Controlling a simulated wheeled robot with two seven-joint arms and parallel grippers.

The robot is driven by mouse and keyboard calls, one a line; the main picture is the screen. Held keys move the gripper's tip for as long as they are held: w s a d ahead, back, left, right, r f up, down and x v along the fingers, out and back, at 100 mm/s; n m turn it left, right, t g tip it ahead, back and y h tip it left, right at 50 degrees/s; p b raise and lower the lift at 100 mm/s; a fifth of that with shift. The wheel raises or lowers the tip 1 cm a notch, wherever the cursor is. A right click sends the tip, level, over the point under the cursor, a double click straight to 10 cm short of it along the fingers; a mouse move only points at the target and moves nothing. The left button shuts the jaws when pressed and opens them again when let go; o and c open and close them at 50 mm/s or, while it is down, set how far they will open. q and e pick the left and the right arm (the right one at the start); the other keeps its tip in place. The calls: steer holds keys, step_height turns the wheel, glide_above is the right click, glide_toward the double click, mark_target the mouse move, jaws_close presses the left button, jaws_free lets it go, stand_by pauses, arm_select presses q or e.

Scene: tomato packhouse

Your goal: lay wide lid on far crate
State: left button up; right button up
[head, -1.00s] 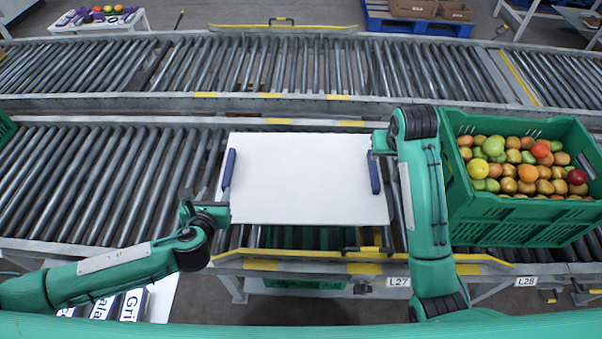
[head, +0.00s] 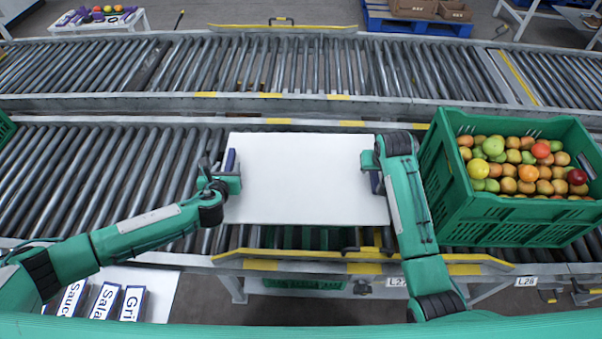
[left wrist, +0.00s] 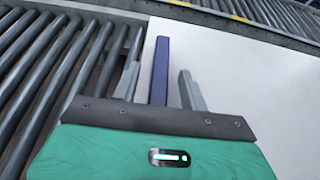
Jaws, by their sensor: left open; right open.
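The wide lid (head: 300,185) is a flat white panel with a dark blue handle at each short side. It lies level over the near conveyor; what bears it is hidden. My left gripper (head: 231,170) is open at the left handle (head: 231,160). In the left wrist view its two grey fingers (left wrist: 160,88) stand on either side of the blue handle (left wrist: 160,70), with gaps. My right gripper (head: 374,170) is open at the right handle (head: 376,184), which it partly hides. A green crate (head: 520,220) full of tomatoes stands right of the lid.
Another green crate (head: 5,128) shows at the far left edge. A second roller conveyor (head: 300,65) runs behind the near one. Yellow-marked rails (head: 360,267) edge the near conveyor. Rollers left of the lid (head: 110,170) are bare. Label blocks (head: 103,300) lie at front left.

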arm_select(q)
jaws_close()
arm_select(e)
jaws_close()
arm_select(q)
steer(key=shift+r, duration=0.1)
arm_select(e)
steer(key=shift+r, duration=0.1)
